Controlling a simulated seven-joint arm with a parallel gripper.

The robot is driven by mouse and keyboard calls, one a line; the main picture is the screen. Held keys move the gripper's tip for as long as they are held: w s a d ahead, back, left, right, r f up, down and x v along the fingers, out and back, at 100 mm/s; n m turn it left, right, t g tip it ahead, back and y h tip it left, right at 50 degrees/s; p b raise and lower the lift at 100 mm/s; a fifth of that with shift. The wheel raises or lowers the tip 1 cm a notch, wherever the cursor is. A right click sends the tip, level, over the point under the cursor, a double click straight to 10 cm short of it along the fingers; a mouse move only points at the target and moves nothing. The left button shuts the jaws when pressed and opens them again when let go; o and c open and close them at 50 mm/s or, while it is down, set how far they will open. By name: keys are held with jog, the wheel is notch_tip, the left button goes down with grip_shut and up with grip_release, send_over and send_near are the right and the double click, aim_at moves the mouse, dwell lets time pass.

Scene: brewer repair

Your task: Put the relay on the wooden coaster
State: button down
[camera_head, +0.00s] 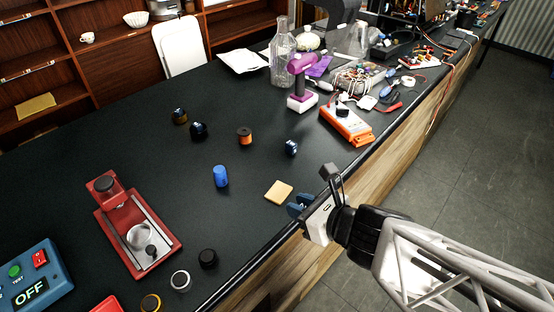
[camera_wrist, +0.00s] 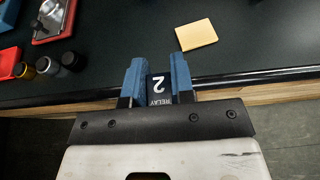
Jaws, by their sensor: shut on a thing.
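The relay (camera_wrist: 158,88) is a dark block marked "2 RELAY" in white. It sits between the two blue fingers of my gripper (camera_wrist: 157,66), which is shut on it. In the head view my gripper (camera_head: 300,205) is at the front edge of the dark table, and I cannot make out the relay there. The wooden coaster (camera_head: 279,192) is a pale tan square lying flat on the table, just left of and beyond my fingers. It also shows in the wrist view (camera_wrist: 196,35), ahead and to the right, apart from the relay, with nothing on it.
A blue cylinder (camera_head: 221,176), an orange spool (camera_head: 245,136) and a small dark-blue part (camera_head: 291,148) stand around the coaster. A red brewer (camera_head: 137,228) is at left. The table's front edge (camera_wrist: 255,76) runs close by.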

jog(key=shift+s+d+f, duration=0.15)
jog(key=shift+s+f, duration=0.2)
jog(key=shift+s, duration=0.25)
jog(key=shift+s+d+f, duration=0.1)
jog(key=shift+s+f, duration=0.2)
jog(key=shift+s, duration=0.3)
jog(key=shift+w+a, duration=0.1)
jog(key=shift+w, duration=0.05)
send_over(276, 189)
jog(key=shift+f, duration=0.75)
jog(key=shift+f, duration=1.75)
jog(key=shift+f, duration=0.15)
jog(key=c, duration=1)
grip_release()
